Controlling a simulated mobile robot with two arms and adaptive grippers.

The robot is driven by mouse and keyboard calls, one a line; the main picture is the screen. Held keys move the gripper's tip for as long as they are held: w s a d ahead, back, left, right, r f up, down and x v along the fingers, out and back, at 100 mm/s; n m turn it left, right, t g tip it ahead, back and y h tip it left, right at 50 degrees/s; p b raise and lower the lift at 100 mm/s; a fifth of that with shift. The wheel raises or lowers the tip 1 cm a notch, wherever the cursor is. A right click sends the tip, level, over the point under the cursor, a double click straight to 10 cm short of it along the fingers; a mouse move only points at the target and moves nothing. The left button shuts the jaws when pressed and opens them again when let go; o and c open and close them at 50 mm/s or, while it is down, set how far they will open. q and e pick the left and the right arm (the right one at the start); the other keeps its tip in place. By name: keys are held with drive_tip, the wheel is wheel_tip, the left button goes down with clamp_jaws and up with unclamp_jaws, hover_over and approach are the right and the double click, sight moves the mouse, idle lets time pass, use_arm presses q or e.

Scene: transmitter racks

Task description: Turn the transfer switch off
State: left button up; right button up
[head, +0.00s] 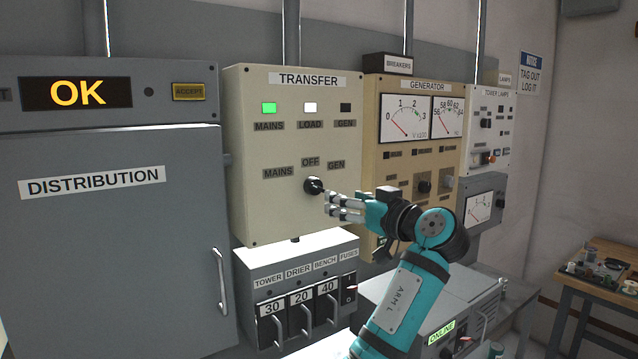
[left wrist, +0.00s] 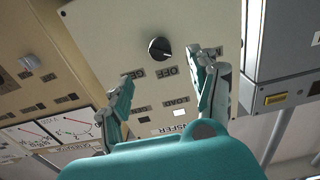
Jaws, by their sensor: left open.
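The TRANSFER panel (head: 290,220) is a cream box with MAINS, OFF and GEN labels around a round black knob, the transfer switch (head: 313,186). Its MAINS lamp is green, its LOAD lamp is white and its GEN lamp is dark. My left gripper (head: 328,204) is open and empty, just right of and below the knob. In the left wrist view the panel is upside down; the knob (left wrist: 159,48) lies beyond and between the spread fingers of the gripper (left wrist: 164,66), apparently untouched. A pale mark on the knob seems to face the MAINS side. My right gripper is out of view.
The grey DISTRIBUTION cabinet (head: 120,250) stands left, its display reading OK. The GENERATOR panel (head: 372,160) with gauges is right, behind my left arm. A wooden table (head: 600,278) stands far right.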

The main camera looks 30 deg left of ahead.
sight(319, 190)
use_arm(q)
drive_tip(key=p+x, duration=0.3)
drive_tip(key=x, duration=0.6)
drive_tip(key=shift+w+a+r+p, duration=0.1)
drive_tip(key=shift+w+a+p, duration=0.05)
drive_tip(key=shift+a+p, duration=0.2)
drive_tip(key=shift+w+a, duration=0.2)
drive_tip(key=shift+a, duration=0.35)
drive_tip(key=c, duration=1.1)
drive_tip(key=shift+c, duration=0.2)
